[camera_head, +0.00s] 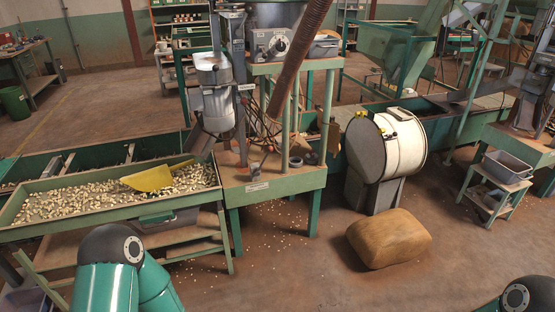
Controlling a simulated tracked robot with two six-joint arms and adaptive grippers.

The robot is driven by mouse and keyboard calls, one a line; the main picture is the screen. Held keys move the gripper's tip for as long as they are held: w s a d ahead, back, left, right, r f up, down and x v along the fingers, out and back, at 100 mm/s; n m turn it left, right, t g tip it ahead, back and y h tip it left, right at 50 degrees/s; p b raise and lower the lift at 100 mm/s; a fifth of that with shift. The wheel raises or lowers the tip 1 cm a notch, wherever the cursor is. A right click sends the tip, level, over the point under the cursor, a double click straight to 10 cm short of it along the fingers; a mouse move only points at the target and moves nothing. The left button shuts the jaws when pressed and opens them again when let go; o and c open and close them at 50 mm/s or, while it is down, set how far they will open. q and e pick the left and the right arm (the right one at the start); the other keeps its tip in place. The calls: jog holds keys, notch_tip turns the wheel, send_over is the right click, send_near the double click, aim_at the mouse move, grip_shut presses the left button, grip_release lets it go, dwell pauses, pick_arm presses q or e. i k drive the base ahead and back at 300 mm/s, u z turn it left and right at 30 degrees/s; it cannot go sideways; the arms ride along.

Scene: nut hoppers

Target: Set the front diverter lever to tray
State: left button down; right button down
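A tray (95,222) of pale nuts stands on a green frame at the left. My arm links show at the bottom left and bottom right corners. Neither gripper is in view.
A white drum (403,146) with a dark round face stands right of the stand. A brown sack (389,238) lies on the floor before it. A grey bin (507,167) sits on a small rack at the right. Open floor with scattered nuts lies in front.

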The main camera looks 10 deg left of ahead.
aim_at(269, 148)
jog(key=z, duration=0.05)
jog(key=i, duration=1.05)
jog(key=u, duration=0.55)
jog(key=i, duration=0.95)
jog(key=u, duration=0.8)
jog(key=k, duration=0.9)
jog(key=u, duration=0.2)
jog(key=i, duration=0.95)
jog(key=z, duration=0.1)
